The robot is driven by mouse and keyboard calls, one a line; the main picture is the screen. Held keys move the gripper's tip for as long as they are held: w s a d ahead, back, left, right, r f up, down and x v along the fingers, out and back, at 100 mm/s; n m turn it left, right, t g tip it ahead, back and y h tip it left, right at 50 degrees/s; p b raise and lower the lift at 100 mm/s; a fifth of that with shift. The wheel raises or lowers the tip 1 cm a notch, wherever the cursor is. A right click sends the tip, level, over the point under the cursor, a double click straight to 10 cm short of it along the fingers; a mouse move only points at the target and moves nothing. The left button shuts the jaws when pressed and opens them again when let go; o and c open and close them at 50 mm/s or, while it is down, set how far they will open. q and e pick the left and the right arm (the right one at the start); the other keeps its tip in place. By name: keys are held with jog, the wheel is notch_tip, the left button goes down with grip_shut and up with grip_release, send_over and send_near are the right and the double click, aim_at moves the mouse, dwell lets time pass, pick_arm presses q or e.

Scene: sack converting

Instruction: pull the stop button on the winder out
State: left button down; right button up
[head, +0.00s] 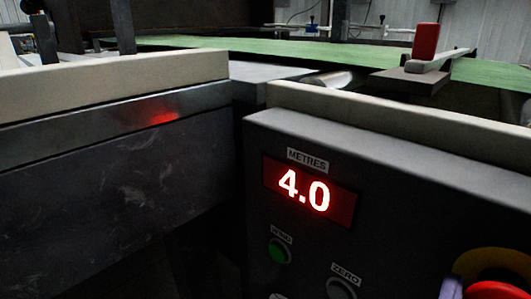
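The winder's dark control panel (390,200) fills the lower right of the head view. A red stop button (495,290) shows at the bottom right corner, cut off by the frame edge. A yellow collar (488,262) surrounds its upper side. Whether the button is pressed in or out cannot be told.
The panel has a red display (308,193) reading 4.0 under a METRES label, a green button (279,251) and a grey ZERO button (340,288). Pale rails (110,85) top the machine. Green sheet (270,47) lies behind, near a red-handled lever (426,42).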

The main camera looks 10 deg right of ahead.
grip_shut()
